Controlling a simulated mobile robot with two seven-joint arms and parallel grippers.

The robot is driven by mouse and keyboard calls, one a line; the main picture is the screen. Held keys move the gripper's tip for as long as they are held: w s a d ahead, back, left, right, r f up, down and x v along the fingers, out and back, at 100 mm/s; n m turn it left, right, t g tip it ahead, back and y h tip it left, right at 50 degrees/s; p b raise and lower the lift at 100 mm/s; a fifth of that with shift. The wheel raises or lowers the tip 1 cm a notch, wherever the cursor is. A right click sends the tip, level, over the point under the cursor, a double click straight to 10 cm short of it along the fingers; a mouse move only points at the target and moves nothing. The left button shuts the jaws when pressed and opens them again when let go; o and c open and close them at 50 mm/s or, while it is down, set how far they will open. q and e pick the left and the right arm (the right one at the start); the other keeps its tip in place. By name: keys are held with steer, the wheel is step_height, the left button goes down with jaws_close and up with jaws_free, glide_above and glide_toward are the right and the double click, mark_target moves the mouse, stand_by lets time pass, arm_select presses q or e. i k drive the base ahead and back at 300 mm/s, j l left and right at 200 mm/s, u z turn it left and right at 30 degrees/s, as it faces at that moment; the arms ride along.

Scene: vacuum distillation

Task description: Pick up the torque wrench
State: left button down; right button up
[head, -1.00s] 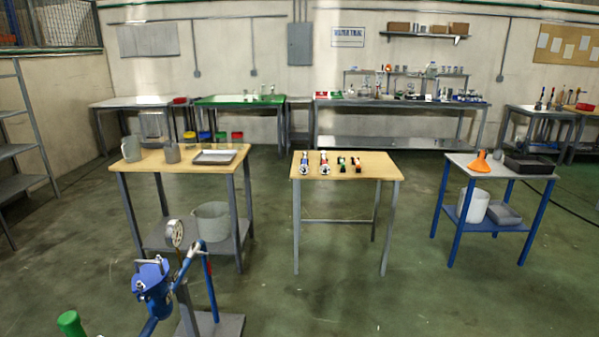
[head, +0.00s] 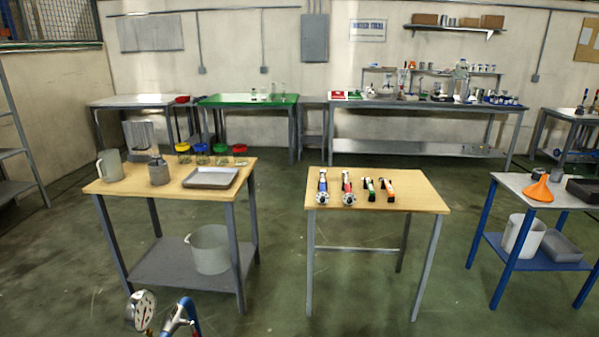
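Several hand tools lie in a row on the middle wooden-topped table (head: 415,195). At the left of the row is a blue-handled tool with a round metal head (head: 322,187). Beside it is a similar red-handled tool (head: 347,188). I cannot tell from here which of these is the torque wrench. Neither of my grippers shows in the head view.
A wooden-topped table (head: 115,187) on the left holds a jug, a metal can and a grey tray (head: 211,178). A blue-legged table (head: 515,183) with an orange funnel (head: 540,190) stands right. A pressure gauge (head: 141,311) rises at the lower left. Green floor lies before the middle table.

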mark_target(323, 173)
steer(key=i, duration=1.45)
steer(key=i+z, duration=0.15)
steer(key=i, duration=0.55)
steer(key=i+j+z, duration=0.15)
steer(key=i, duration=0.55)
steer(key=j, duration=0.1)
